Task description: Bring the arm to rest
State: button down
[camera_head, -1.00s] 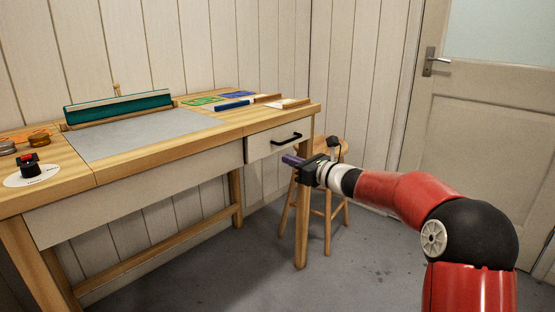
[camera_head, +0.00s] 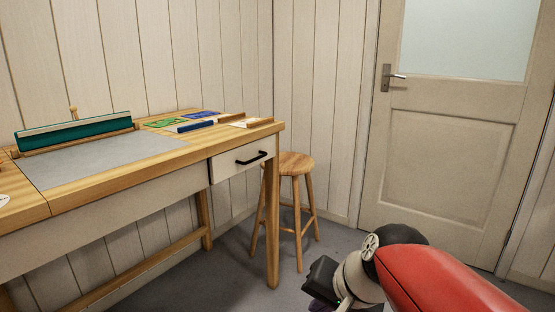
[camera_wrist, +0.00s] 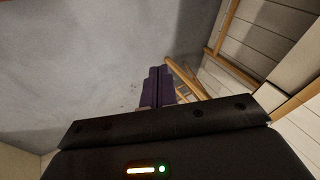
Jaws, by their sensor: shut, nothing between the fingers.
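My gripper (camera_wrist: 156,88) shows in the wrist view as two purple fingers side by side, shut with nothing between them. Behind the fingers in that view are grey floor and wooden legs. In the head view my red arm reaches in from the lower right, folded low over the floor. The black gripper body is at the bottom edge, and the fingertips are mostly cut off there. The arm is in front of the wooden stool (camera_head: 295,165) and to the right of the workbench (camera_head: 60,197), apart from both in the picture.
On the bench are a grey mat (camera_head: 100,160), a teal bar tool (camera_head: 75,133), and green and blue cards. A closed door (camera_head: 445,160) stands at the right. Floor shows between the bench and the door.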

jog(key=s+d+f+n+h, duration=0.3)
jog(key=s+d+n, duration=0.1)
jog(key=s+d, duration=0.4)
jog(key=shift+s+f+h, duration=0.2)
jog(key=shift+s+h, duration=0.1)
jog(key=shift+h, duration=0.1)
